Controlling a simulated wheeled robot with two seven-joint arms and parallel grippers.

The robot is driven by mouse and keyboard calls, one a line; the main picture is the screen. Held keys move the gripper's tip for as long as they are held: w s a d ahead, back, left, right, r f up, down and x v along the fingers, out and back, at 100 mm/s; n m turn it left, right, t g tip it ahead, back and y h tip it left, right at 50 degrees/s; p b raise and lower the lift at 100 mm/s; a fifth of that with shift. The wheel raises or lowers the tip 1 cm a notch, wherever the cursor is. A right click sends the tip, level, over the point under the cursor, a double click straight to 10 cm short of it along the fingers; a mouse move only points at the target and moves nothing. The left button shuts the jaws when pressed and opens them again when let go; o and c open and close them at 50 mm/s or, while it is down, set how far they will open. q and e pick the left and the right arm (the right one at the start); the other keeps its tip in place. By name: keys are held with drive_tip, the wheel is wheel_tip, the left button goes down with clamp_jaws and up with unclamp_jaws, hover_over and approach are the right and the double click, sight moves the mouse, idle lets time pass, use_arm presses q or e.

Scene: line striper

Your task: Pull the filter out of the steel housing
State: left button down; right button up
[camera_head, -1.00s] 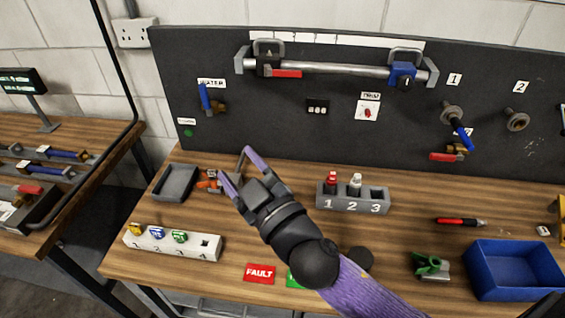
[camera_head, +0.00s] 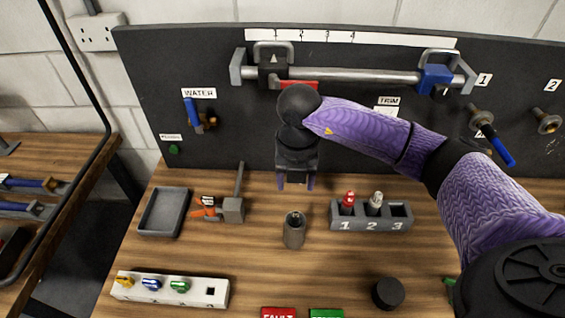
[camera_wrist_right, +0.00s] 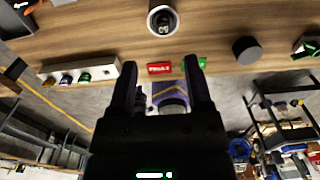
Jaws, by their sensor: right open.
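The steel housing (camera_head: 293,236) is a small grey cylinder standing upright on the wooden bench, open at the top. The top of the filter (camera_head: 295,217) shows inside its mouth; the rest is hidden by the wall. In the right wrist view the housing (camera_wrist_right: 162,29) is at the top edge, with the filter's pale end (camera_wrist_right: 163,18) inside a dark opening. My right gripper (camera_head: 295,185) is open and empty, with its fingers pointing down, above and behind the housing and apart from it. My left gripper is not in view.
A black round cap (camera_head: 388,293) lies to the right. The dark panel rises behind.

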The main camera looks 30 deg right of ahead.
sight(296, 215)
drive_tip(key=shift+s+f+b, duration=0.75)
drive_tip(key=shift+s+f, duration=0.1)
drive_tip(key=f+b, duration=0.4)
drive_tip(key=f, duration=0.1)
drive_tip(key=f+b, duration=0.2)
drive_tip(key=shift+w+f, duration=0.25)
drive_tip(key=shift+f, duration=0.3)
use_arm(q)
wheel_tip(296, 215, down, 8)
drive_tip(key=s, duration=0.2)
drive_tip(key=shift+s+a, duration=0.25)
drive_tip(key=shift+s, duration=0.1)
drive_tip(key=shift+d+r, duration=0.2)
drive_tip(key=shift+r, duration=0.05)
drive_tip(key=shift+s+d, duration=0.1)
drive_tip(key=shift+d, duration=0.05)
use_arm(e)
drive_tip(key=shift+c, duration=0.3)
drive_tip(key=c, duration=0.7)
clamp_jaws()
